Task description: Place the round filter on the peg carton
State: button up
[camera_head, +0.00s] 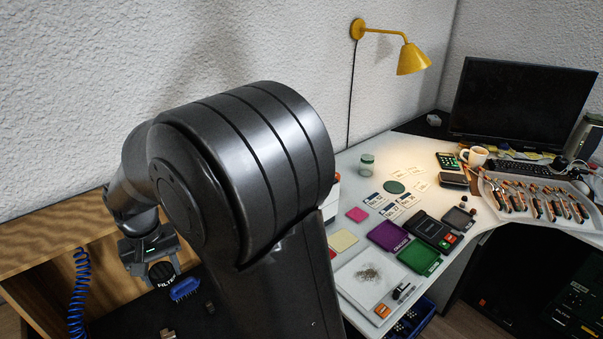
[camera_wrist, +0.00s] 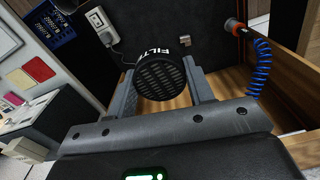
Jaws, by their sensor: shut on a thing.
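The round filter (camera_wrist: 161,78) is a black disc with a perforated face and white lettering on its rim, partly reading "FILT". My gripper (camera_wrist: 159,74) is shut on it, with one grey finger on each side. In the head view my gripper (camera_head: 150,255) is at the lower left, with the filter (camera_head: 162,273) hanging below it over a dark area beside a wooden surface. I cannot pick out the peg carton for sure in either view. My arm hides much of the middle of the head view.
A blue coiled hose (camera_head: 80,285) hangs left of my gripper. A blue bristled item (camera_head: 185,289) is close right of the filter. A wooden panel (camera_head: 50,238) is behind. The white desk (camera_head: 352,205) at right holds cards, pads, devices and a tray (camera_head: 590,222) of tools.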

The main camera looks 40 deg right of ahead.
aim_at(162, 269)
notch_tip(162, 269, up, 18)
jog(key=w+d+m, duration=0.1)
jog(key=w+d, duration=0.3)
jog(key=d, duration=1.1)
jog(key=w+d, duration=0.4)
jog(key=d, duration=1.1)
jog(key=s+d, duration=0.5)
jog(key=d, duration=0.7)
jog(key=s+d, duration=0.5)
jog(key=d, duration=0.8)
jog(key=shift+m, duration=0.3)
jog(key=w+a+f, duration=0.1)
jog(key=w+f, duration=0.2)
jog(key=f, duration=0.1)
jog(key=w+a+f, duration=0.2)
jog(key=w+f, duration=0.2)
jog(key=w+a+f, duration=0.2)
jog(key=w+f, duration=0.2)
jog(key=shift+w+f, duration=0.15)
jog(key=shift+f, duration=2.25)
